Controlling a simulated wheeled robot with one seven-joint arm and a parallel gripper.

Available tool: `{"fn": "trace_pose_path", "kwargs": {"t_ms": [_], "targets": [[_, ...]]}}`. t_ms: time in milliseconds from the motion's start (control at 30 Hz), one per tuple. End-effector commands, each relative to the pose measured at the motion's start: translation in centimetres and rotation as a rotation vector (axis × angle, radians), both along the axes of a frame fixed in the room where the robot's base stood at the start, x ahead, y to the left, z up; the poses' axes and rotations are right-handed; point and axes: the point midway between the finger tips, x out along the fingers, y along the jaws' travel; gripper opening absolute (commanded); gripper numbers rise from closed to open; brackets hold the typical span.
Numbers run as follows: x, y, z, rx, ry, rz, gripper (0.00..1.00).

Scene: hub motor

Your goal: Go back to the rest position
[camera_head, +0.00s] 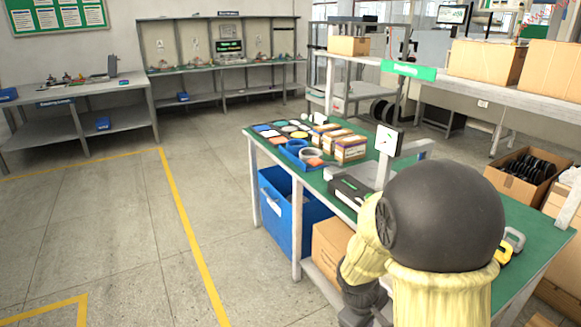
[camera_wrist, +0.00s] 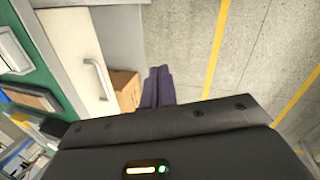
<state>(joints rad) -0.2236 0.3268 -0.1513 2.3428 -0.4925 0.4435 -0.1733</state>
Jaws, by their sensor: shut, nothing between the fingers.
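My gripper (camera_wrist: 158,88) shows in the wrist view as two dark fingers close together, shut and empty, pointing out over the grey floor. In the head view my arm, yellow with a large black joint, covers the right part of the green-topped workbench (camera_head: 462,172). The fingers cannot be made out clearly in the head view. In the wrist view the bench edge and a white panel with a handle (camera_wrist: 97,80) lie left of the fingers, and a cardboard box (camera_wrist: 124,90) shows just beside them.
The bench holds small boxes (camera_head: 350,148), a blue tray (camera_head: 298,154) and a white scale-like device (camera_head: 388,140). A blue bin (camera_head: 282,218) stands under it. Yellow lines (camera_head: 183,215) mark the open floor at left. A shelf with cartons (camera_head: 487,60) overhangs the bench's far side.

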Motion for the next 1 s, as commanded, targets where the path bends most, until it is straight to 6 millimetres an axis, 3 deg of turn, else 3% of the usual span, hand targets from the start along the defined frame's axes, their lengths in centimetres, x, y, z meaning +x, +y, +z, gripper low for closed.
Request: {"fn": "trace_pose_path", "kwargs": {"t_ms": [200,500,833,1000], "targets": [[-3.7,0.9,2.9,0.190,-0.113,-0.343,0.00],[-6.7,1.8,5.2,0.351,-0.217,-0.664,0.00],[-6.6,1.8,10.4,0.350,-0.213,-0.662,0.00],[-6.6,1.8,14.2,0.350,-0.213,-0.662,0.00]]}}
